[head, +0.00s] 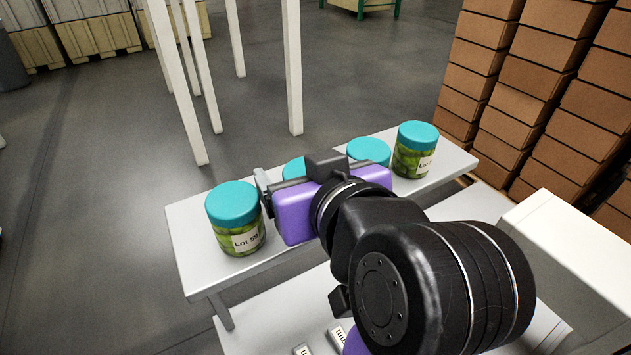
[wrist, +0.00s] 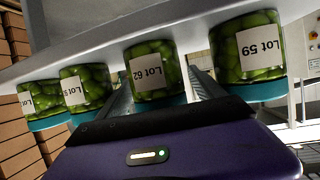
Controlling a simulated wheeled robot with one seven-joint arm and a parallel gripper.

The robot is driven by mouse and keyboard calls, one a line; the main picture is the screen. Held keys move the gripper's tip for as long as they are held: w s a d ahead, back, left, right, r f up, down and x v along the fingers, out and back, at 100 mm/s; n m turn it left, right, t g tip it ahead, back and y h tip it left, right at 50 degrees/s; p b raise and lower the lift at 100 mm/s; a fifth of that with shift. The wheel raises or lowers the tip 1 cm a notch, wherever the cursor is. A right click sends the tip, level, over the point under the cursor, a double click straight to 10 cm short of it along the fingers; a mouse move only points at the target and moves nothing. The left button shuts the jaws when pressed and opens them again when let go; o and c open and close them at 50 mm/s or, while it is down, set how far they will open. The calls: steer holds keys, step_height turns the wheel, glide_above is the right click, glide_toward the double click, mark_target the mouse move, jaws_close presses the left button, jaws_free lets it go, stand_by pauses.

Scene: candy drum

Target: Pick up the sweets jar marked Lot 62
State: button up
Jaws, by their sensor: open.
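The jar marked Lot 62 (wrist: 152,72) has green sweets, a white label and a teal lid. It appears upside down in the wrist view, second from the right, directly in front of my gripper. In the head view only part of its teal lid (head: 293,168) shows behind my gripper (head: 285,186). My gripper is open and empty, on the near side of the jar. The dark edge of my purple gripper body (wrist: 165,122) overlaps the jar's lid in the wrist view. I cannot tell whether they touch.
Two more teal-lidded jars (head: 368,152) (head: 413,150) stand to the right. All stand on a narrow white bench (head: 190,235). White posts (head: 293,70) rise behind it. Stacked brown boxes (head: 540,85) stand at right.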

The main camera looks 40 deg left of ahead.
steer(key=c, duration=1.6)
steer(key=shift+o, duration=0.2)
